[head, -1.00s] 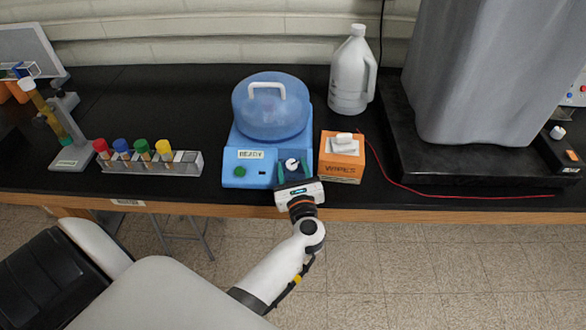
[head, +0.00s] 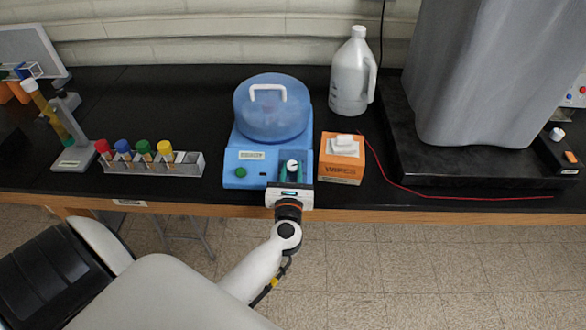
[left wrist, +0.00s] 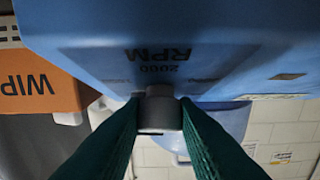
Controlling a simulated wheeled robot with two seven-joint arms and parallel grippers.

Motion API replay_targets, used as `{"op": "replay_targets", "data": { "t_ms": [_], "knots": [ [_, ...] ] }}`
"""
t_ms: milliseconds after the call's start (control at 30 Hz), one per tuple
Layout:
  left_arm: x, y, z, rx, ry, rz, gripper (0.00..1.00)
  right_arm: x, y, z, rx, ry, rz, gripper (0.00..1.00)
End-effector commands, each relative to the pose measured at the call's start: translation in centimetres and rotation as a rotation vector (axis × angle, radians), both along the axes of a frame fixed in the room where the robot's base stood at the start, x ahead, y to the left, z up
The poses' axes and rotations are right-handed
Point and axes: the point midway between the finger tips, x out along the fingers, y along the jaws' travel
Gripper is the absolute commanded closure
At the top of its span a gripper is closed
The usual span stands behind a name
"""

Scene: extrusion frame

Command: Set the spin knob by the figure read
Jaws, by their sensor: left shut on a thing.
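A blue centrifuge (head: 240,155) stands on the black bench with its rounded blue lid (head: 270,115) closed under a white handle. Its front has a green button (head: 241,172), a small pale label (head: 252,155) too small to read in the head view, and a spin knob (head: 292,165) with a white face. My left gripper (head: 291,174) is at the knob, coming from the front. In the left wrist view, its green fingers are shut on the grey knob (left wrist: 160,112). Inverted lettering there reads "2000 RPM" (left wrist: 158,62). My right gripper is out of view.
An orange wipes box (head: 341,165) stands close to the right of the centrifuge, with a white jug (head: 352,75) behind it. A rack of capped tubes (head: 150,160) and a stand (head: 72,140) are to the left. A red cord (head: 400,185) lies at right.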

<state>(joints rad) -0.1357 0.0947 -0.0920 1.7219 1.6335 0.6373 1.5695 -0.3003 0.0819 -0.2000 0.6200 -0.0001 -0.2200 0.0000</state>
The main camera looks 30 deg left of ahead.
Motion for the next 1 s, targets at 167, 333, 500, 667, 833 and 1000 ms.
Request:
{"op": "replay_targets", "data": {
  "t_ms": [167, 333, 500, 667, 833, 1000],
  "knots": [
    [-0.2, 0.4, 0.2, 0.082, 0.052, -0.142, 0.96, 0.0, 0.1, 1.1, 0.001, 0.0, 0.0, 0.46],
    [-0.3, 0.6, 0.2, 0.155, 0.098, -0.279, 0.96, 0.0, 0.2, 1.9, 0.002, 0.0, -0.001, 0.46],
    [-0.3, 0.8, 0.3, 0.231, 0.143, -0.415, 0.96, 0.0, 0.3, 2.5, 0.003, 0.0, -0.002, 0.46],
    [-0.3, 0.9, 0.2, 0.277, 0.171, -0.5, 0.96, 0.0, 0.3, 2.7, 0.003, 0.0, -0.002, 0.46],
    [-0.2, 1.0, 0.2, 0.315, 0.193, -0.563, 0.96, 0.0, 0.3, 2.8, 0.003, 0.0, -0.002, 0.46],
    [-0.2, 1.1, 0.2, 0.342, 0.212, -0.619, 0.96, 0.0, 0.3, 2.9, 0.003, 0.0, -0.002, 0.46]
  ]
}}
